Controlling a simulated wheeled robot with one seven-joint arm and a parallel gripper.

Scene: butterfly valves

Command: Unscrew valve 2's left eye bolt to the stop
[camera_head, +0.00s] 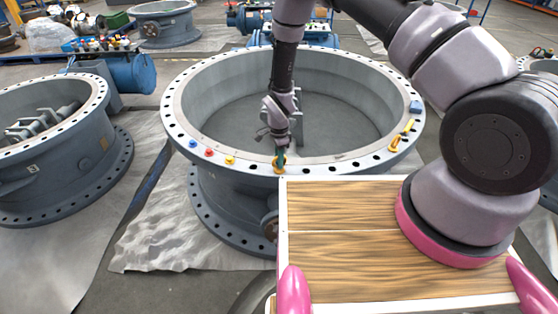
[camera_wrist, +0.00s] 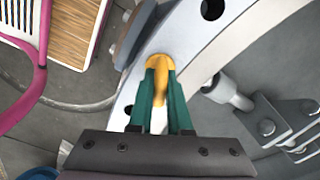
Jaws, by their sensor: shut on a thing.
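A large grey butterfly valve (camera_head: 178,112) stands in the middle of the head view, its wide flange ringed with bolt holes. My gripper (camera_head: 280,160) reaches down to the flange's near edge. In the wrist view its green fingers (camera_wrist: 161,86) are shut on a yellow-orange eye bolt (camera_wrist: 159,66), which stands at the flange's hole. The eye bolt also shows under the fingers in the head view (camera_head: 279,168). How far its thread sits in the flange is hidden. I see no number on the valve.
A blue (camera_head: 193,143), a red (camera_head: 209,152) and a yellow piece (camera_head: 230,160) lie on the flange left of my gripper. Yellow pieces (camera_head: 394,146) and a blue block (camera_head: 415,106) are on its right side. Another grey valve (camera_head: 60,150) stands at left. Bracket hardware (camera_wrist: 270,125) is inside the ring.

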